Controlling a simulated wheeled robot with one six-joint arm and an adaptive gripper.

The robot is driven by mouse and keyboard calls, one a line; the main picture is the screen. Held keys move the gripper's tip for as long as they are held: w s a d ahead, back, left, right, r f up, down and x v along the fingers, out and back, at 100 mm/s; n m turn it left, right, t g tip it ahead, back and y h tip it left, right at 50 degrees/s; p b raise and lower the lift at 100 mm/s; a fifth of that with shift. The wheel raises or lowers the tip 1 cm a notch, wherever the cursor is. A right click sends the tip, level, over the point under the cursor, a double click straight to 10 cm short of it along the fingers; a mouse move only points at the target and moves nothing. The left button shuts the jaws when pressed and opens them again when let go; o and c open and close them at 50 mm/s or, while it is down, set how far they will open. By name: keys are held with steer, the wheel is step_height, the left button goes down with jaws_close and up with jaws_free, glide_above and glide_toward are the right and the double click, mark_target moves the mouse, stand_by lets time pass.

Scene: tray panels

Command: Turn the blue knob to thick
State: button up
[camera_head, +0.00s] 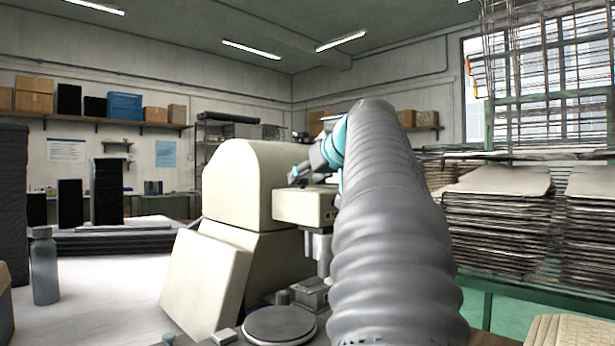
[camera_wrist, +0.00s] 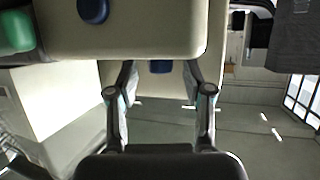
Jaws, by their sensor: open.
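A cream machine (camera_head: 240,185) stands in the middle of the head view, partly behind my arm. In the wrist view its cream block (camera_wrist: 150,35) fills the upper part. A dark blue round knob (camera_wrist: 93,10) sits on this block near the top edge. A second dark blue piece (camera_wrist: 161,66) shows just past the block's edge, between my fingers; I cannot tell which of the two is the task's knob. No thickness marking is readable. My gripper (camera_wrist: 160,72) is open, with one finger on each side of the second blue piece; contact is not visible.
A green rounded part (camera_wrist: 15,32) is at the wrist view's left. Stacked sheets (camera_head: 500,215) lie on a green rack at the right of the head view. A grey bottle (camera_head: 44,265) stands on the pale surface at left. A round plate (camera_head: 280,325) is below the machine head.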

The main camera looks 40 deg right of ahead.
jaws_close()
steer(key=shift+a+m+h, duration=0.15)
steer(key=shift+m+h, duration=0.25)
steer(key=shift+h, duration=0.1)
steer(key=shift+w+a+r+m+g+h+p, duration=0.1)
steer(key=shift+a+m+g+h+p, duration=0.25)
steer(key=shift+m+h, duration=0.35)
steer(key=shift+w+m+g+h+p, duration=0.1)
steer(key=shift+m+g+h+p, duration=0.05)
steer(key=shift+m+g+h, duration=0.55)
steer(key=shift+w+a+m+g+h, duration=0.15)
steer(key=shift+m+g+h, duration=0.9)
steer(key=shift+m+h, duration=0.7)
steer(key=shift+m, duration=0.25)
